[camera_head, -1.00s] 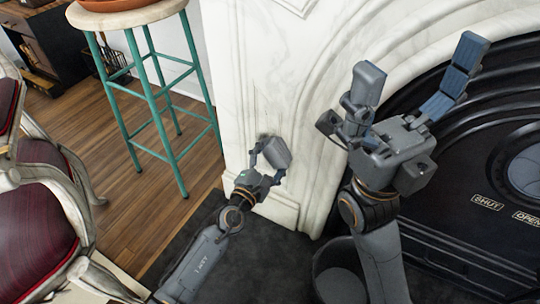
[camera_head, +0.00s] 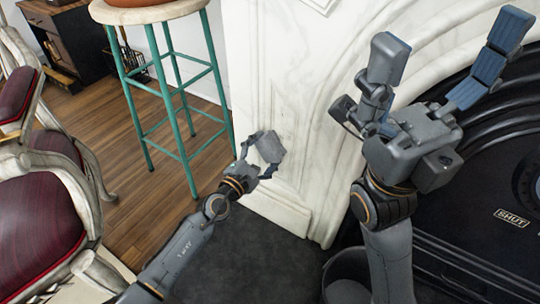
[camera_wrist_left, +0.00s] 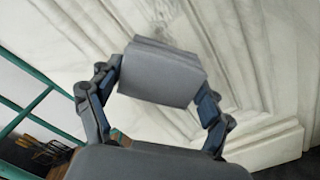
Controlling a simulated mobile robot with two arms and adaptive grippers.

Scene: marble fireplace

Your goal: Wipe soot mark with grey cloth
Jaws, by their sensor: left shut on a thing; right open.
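The grey cloth (camera_head: 270,147) is a folded, block-like pad in front of the white marble pilaster. My left gripper (camera_head: 261,153) is shut on it, with one finger at each side. In the left wrist view the cloth (camera_wrist_left: 160,72) sits between the two fingers of the gripper (camera_wrist_left: 161,88). A faint dark smudge, the soot mark (camera_wrist_left: 160,11), shows on the marble just beyond the cloth's top edge. I cannot tell whether the cloth touches the marble. My right gripper (camera_head: 450,42) is open and empty, raised in front of the fireplace arch.
A teal-legged stool (camera_head: 172,95) stands left of the pilaster. A chair with dark red upholstery (camera_head: 38,222) is at the left. The black fireplace insert (camera_head: 460,235) is at the right, and a dark bucket (camera_head: 346,290) stands low beside my right arm. Dark hearth floor (camera_head: 255,262) lies below.

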